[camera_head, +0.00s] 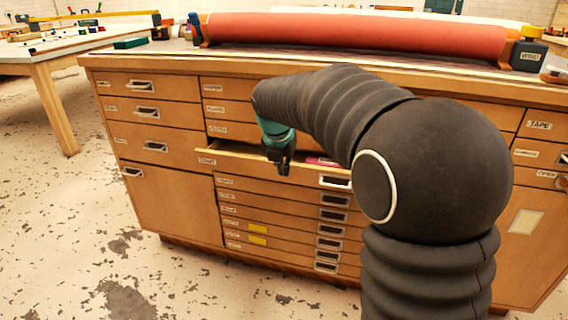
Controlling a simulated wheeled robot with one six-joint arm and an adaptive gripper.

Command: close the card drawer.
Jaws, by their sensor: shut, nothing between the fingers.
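The card drawer (240,166) is a wide, shallow wooden drawer in the middle of the cabinet. It stands pulled out, with its front ahead of the other drawer fronts and part of its inside showing. A small label sits at its left end and a metal pull (335,181) at its right. A pink-red item (322,161) shows inside. My gripper (284,170) points down with its fingers shut and empty. It overlaps the drawer's front edge in the picture; I cannot tell whether it touches. My dark arm hides the drawer's right end.
The wooden cabinet (165,185) has several other drawers, which look shut. A long red roll (350,32) lies along its top, with a dark green block (528,56) at the right. Another table (55,105) stands at the left. The floor (90,220) in front is clear.

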